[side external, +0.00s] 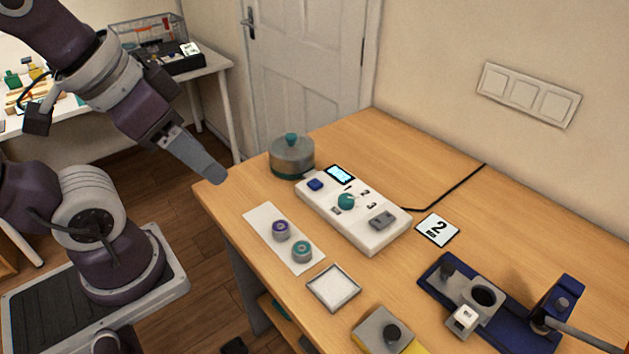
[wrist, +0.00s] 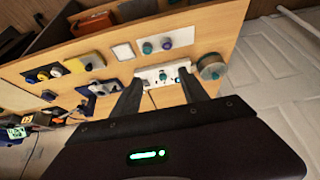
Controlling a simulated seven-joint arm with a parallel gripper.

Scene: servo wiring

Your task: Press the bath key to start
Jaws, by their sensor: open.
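A round grey pot with a teal-knobbed lid (side external: 291,158) stands behind the box's blue-key end. My gripper (side external: 217,176) is raised off the table's left edge, left of the pot and box, touching nothing. In the wrist view its fingers are spread and empty, with the box (wrist: 150,73) seen beyond them and the pot (wrist: 211,68) to the right.
A white strip (side external: 262,222) holds a purple-topped and a teal-topped round piece in front of the box. A dark cable runs behind the box.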

